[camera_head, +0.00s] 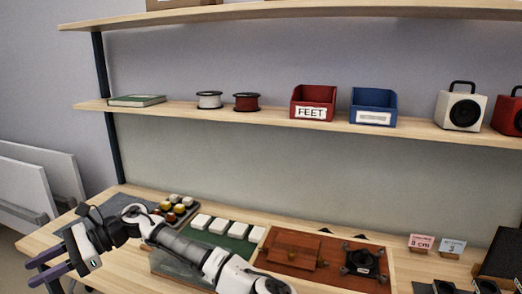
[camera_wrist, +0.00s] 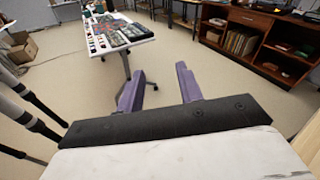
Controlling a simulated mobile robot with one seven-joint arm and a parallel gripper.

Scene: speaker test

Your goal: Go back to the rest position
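My gripper (camera_head: 48,266) shows at the lower left of the head view, held out past the left end of the workbench (camera_head: 130,270). My white and grey arm stretches to it across the bench's front left.
A brown wooden board (camera_head: 290,262) with a black part (camera_head: 362,262) lies on the bench. White blocks (camera_head: 210,223) sit on a green mat behind my arm. A shelf above holds a red FEET bin (camera_head: 313,100) and a blue bin (camera_head: 373,104). White panels (camera_head: 40,180) lean at the left.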

